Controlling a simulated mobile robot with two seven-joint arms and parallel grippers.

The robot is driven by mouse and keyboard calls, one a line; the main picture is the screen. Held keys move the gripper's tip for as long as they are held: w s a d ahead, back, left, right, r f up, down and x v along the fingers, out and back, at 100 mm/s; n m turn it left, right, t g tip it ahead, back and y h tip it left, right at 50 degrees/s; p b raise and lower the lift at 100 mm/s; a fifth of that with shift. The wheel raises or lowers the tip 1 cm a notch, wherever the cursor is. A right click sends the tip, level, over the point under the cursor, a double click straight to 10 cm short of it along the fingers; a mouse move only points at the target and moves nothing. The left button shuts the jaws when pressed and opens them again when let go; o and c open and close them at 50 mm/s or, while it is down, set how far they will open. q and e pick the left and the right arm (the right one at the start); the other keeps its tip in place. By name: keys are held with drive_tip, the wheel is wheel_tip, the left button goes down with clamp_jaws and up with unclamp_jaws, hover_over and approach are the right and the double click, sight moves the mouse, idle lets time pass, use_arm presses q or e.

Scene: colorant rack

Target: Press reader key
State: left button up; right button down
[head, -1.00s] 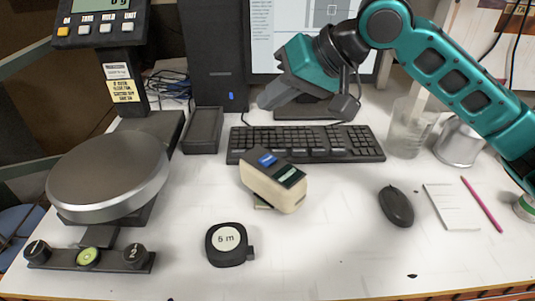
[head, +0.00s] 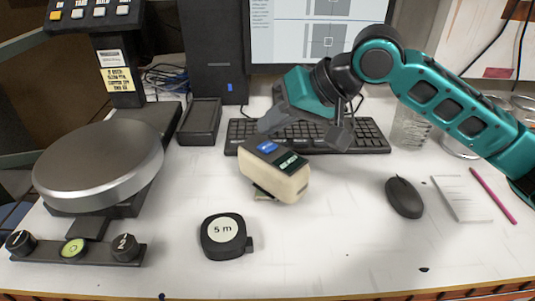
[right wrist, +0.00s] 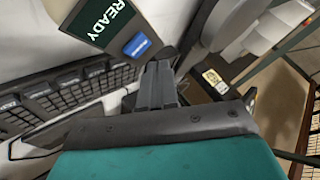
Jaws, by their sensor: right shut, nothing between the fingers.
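The reader (head: 281,182) is a small beige device on the white desk, in front of the keyboard. Its top has a blue key (head: 267,147) and a dark green display (head: 291,163). In the right wrist view the display (right wrist: 105,18) reads "READY", with the blue key (right wrist: 137,45) next to it. My right gripper (head: 266,127) is shut and empty, its fingers pointing toward the key from behind the reader. In the right wrist view its fingertips (right wrist: 158,66) are close to the key; a small gap shows between them. My left gripper is in neither view.
The keyboard (head: 350,137) lies under my right gripper. A tape measure (head: 223,237) sits in front of the reader, a mouse (head: 404,198) to the right. A scale with a round pan (head: 98,165) stands left.

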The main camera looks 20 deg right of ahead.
drive_tip(key=shift+f, duration=0.4)
idle(1.3)
idle(0.5)
drive_tip(key=shift+f+p, duration=0.3)
drive_tip(key=shift+p, duration=0.05)
drive_tip(key=shift+f, duration=0.1)
